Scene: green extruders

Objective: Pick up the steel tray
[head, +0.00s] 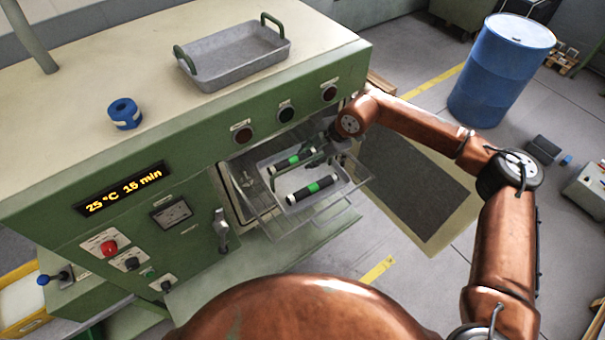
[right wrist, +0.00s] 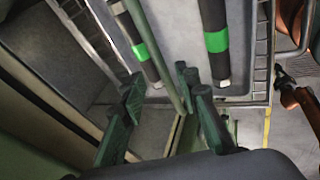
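One grey steel tray (head: 292,182) sits on a wire rack (head: 262,212) pulled out of the green machine. It holds two black rolls with green bands (head: 313,188), which also show in the right wrist view (right wrist: 215,42). A green handle bar (right wrist: 158,50) rises from this tray. My right gripper (head: 327,141) is at the tray's far side; in the right wrist view its fingers (right wrist: 160,88) are apart, with the bar's end between them, and I cannot tell if they touch it. A similar empty grey tray (head: 235,58) with green handles stands on the machine top. My left gripper is not in view.
The machine (head: 190,150) has knobs, a lit display (head: 122,190) and a latch (head: 221,230) beside the opening. A blue ring-shaped part (head: 124,114) lies on its top. A blue barrel (head: 500,72) stands at right.

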